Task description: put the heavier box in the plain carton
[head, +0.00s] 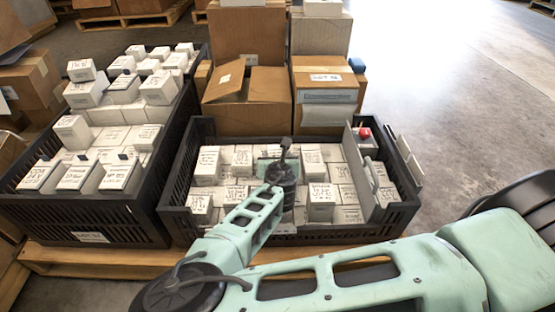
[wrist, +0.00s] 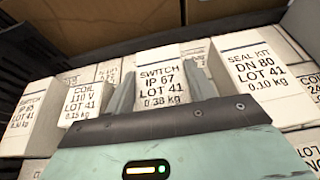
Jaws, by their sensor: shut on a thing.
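My gripper (wrist: 163,92) is shut on a white box (wrist: 163,70) in the wrist view. Its label reads SWITCH IP 67, LOT 41, 0.38 kg. The box is among other white boxes, and I cannot tell whether it is lifted. In the head view my gripper (head: 283,178) is over the right black crate (head: 300,234), and its fingers are hidden. Another switch box (wrist: 28,110) is at the left of the wrist view, with its weight hard to read.
A brown carton (head: 325,78) with a lot label stands right of the open one. A seal kit box (wrist: 248,68) and a coil box (wrist: 88,98) flank the held box. A second black crate (head: 92,233) of white boxes is at left.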

